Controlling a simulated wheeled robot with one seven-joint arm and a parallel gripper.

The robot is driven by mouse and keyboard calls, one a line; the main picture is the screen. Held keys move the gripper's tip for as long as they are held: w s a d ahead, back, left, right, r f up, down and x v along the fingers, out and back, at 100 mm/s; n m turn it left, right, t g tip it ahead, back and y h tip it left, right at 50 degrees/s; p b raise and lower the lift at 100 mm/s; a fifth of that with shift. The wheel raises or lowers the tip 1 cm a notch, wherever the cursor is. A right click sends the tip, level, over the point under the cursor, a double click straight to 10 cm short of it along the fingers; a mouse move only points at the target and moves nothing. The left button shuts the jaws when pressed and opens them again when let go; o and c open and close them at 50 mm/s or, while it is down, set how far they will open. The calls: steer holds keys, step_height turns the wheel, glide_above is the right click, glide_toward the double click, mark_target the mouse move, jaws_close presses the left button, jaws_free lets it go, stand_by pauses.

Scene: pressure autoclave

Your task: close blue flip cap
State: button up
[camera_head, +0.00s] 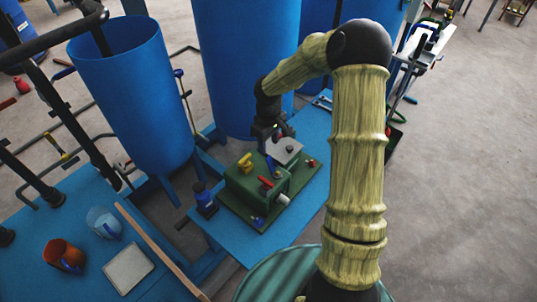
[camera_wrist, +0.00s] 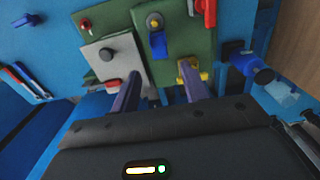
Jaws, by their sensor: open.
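In the head view the blue flap (camera_head: 270,165) stands up, tilted, on top of the green box (camera_head: 243,188). My gripper (camera_wrist: 158,82) is open, its two fingers apart with nothing between the tips. The blue flap lies ahead of the gap between them. In the head view my gripper (camera_head: 271,143) is just behind the flap, partly hidden; I cannot tell whether they touch.
A grey block (camera_wrist: 105,58) with a dark knob stands beside the green box. A yellow part (camera_wrist: 191,72) is near my right finger. A red handle (camera_head: 266,182) is also on the box. Large blue tanks (camera_head: 130,95) rise behind.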

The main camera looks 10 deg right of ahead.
mark_target(269, 157)
step_height(269, 157, down, 7)
steer(key=shift+r, duration=0.1)
stand_by(0.3)
steer(key=c, duration=0.9)
